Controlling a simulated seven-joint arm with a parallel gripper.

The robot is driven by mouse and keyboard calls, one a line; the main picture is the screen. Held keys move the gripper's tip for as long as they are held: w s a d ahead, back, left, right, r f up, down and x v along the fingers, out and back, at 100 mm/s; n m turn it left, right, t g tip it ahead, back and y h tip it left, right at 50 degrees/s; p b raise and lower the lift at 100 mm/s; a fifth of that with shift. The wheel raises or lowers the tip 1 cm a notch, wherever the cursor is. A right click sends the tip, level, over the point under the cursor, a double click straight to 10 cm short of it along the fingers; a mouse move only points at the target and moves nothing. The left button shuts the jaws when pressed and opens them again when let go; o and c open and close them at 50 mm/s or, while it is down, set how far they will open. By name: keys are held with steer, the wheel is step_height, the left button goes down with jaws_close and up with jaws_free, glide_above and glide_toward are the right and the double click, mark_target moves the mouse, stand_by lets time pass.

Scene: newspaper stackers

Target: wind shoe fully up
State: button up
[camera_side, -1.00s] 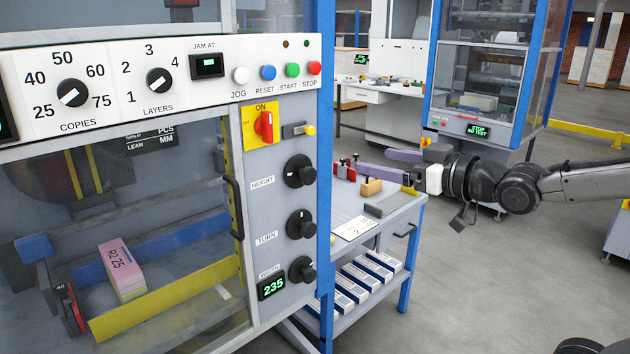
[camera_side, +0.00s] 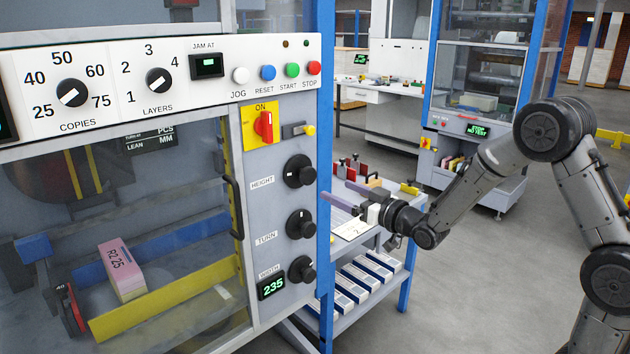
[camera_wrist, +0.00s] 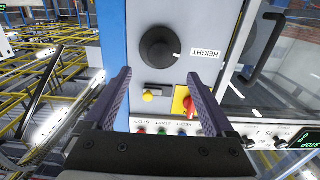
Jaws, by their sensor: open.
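The HEIGHT knob (camera_side: 299,171) is a black round knob on the grey panel of the stacker, above the TURN knob (camera_side: 301,224) and the WIDTH knob (camera_side: 302,269). In the wrist view the HEIGHT knob (camera_wrist: 158,47) lies ahead, between the lines of my fingers, with its white mark pointing right toward its label. My gripper (camera_side: 338,191) is right of the panel, beyond the blue post, apart from the knobs. In the wrist view my gripper (camera_wrist: 159,75) is open and empty. I cannot tell which part behind the glass is the shoe.
The blue post (camera_side: 325,120) edges the panel. A red switch (camera_side: 266,126) on a yellow plate and a yellow-tipped latch (camera_side: 308,130) sit above the knobs. A door handle (camera_side: 235,205) is left of them. A pink bundle (camera_side: 122,270) lies behind the glass. A cart (camera_side: 400,225) stands behind my gripper.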

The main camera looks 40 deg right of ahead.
mark_target(310, 178)
steer(key=w, duration=0.9)
steer(key=shift+w, duration=0.2)
steer(key=c, duration=1.4)
